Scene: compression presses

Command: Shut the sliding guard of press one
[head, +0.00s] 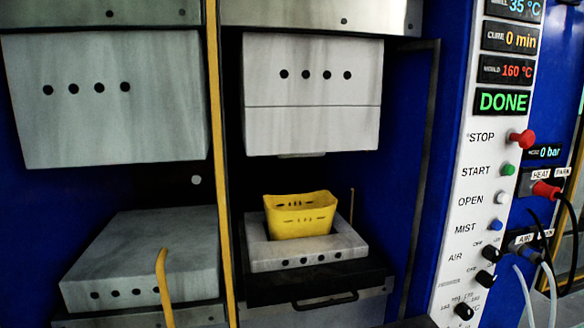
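Two open press bays stand side by side, and no label shows which is press one. A yellow upright bar (216,150) runs between them; it may be an edge of the sliding guard. A curved yellow bar (164,288), perhaps a handle, stands in front of the left bay. No guard panel is clearly seen across the right bay's front. In the right bay, a yellow basket-like part (300,214) sits in the lower mould (352,247), below the raised upper block (312,128). My gripper is not in view.
The white control panel (466,185) at right reads DONE, with 160 °C and 0 min. It carries a red stop knob (523,138) and a green start button (508,169). Hoses and cables hang at far right. A dark handle (325,301) sticks out below the right mould.

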